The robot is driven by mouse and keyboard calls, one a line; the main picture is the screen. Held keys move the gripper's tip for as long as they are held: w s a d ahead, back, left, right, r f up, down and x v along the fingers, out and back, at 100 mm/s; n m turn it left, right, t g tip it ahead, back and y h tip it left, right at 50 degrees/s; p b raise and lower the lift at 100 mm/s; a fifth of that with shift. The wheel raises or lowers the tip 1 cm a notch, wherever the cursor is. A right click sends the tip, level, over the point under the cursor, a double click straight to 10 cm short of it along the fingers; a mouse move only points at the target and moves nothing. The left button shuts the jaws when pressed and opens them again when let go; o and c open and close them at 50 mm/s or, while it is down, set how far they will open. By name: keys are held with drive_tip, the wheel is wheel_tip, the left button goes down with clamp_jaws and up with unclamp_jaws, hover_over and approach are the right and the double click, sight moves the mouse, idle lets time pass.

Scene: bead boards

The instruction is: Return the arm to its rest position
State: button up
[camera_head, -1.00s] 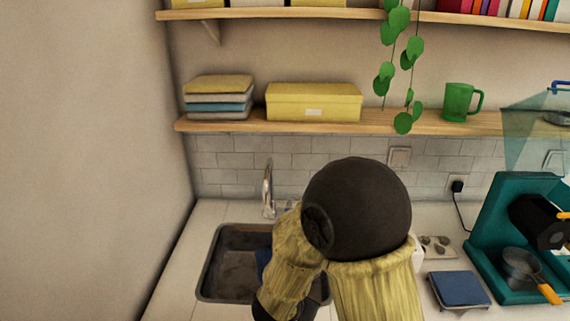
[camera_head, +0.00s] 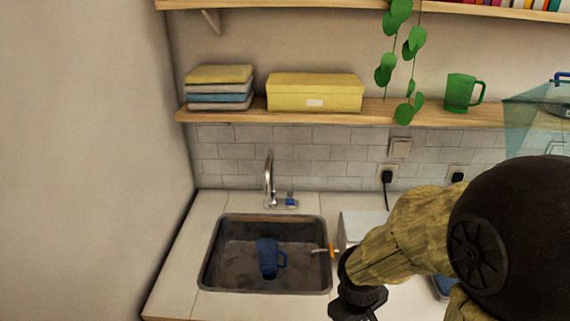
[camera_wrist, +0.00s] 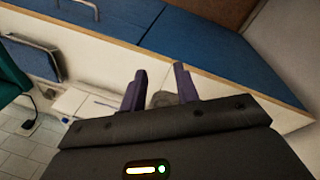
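My arm shows at the right of the head view, with its tan sleeve and large black joint over the right part of the counter. The arm's dark lower end reaches the bottom edge beside the sink, and my fingertips are out of that view. In the wrist view my gripper (camera_wrist: 160,82) has its two dark fingers apart. A small grey patch shows between and behind them; I cannot tell what it is. I see nothing clamped by the fingers.
A blue mug (camera_head: 268,257) stands in the sink (camera_head: 221,284), left of my arm. The faucet (camera_head: 268,180) rises behind it. A shelf (camera_head: 230,116) above holds a yellow box (camera_head: 314,92) and a green mug (camera_head: 460,93). My arm hides much of the right counter.

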drive_tip(key=m, duration=0.2)
drive_tip(key=r+m+y, duration=0.1)
drive_tip(key=m, duration=0.1)
drive_tip(key=r+m+t, duration=0.1)
drive_tip(key=shift+w+d+m, duration=0.15)
drive_tip(key=shift+d+m, duration=0.1)
drive_tip(key=shift+m, duration=0.15)
drive_tip(key=shift+s, duration=0.2)
idle(0.4)
